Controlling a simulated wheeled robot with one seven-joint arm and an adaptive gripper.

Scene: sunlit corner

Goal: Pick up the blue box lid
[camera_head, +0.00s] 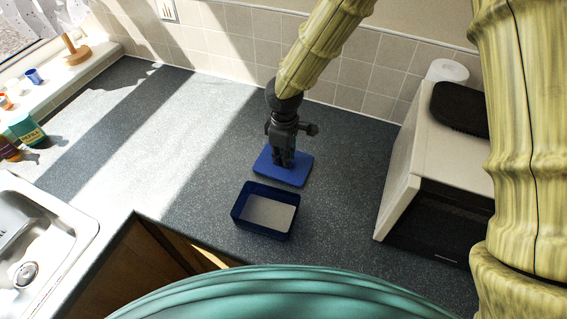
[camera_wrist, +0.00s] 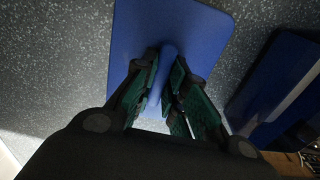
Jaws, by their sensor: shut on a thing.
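The blue box lid (camera_head: 297,175) is a flat blue rectangle behind the open box in the head view. In the wrist view the lid (camera_wrist: 190,30) fills the upper middle, with a raised ridge between my fingers. My gripper (camera_head: 284,163) points down over the middle of the lid. Its fingers (camera_wrist: 163,92) are shut on the lid's ridge. I cannot tell whether the lid touches the counter or is slightly above it. The blue box (camera_head: 267,232) stands open just in front of the lid, with a pale inside bottom; its edge also shows at the right in the wrist view (camera_wrist: 272,85).
A microwave (camera_head: 440,215) stands on the right, with a black item (camera_head: 460,105) and a paper roll (camera_head: 447,70) near it. A sink (camera_head: 40,235) is at the left. A green container (camera_head: 27,129) stands by the windowsill. The grey counter (camera_head: 180,140) left of the lid is clear.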

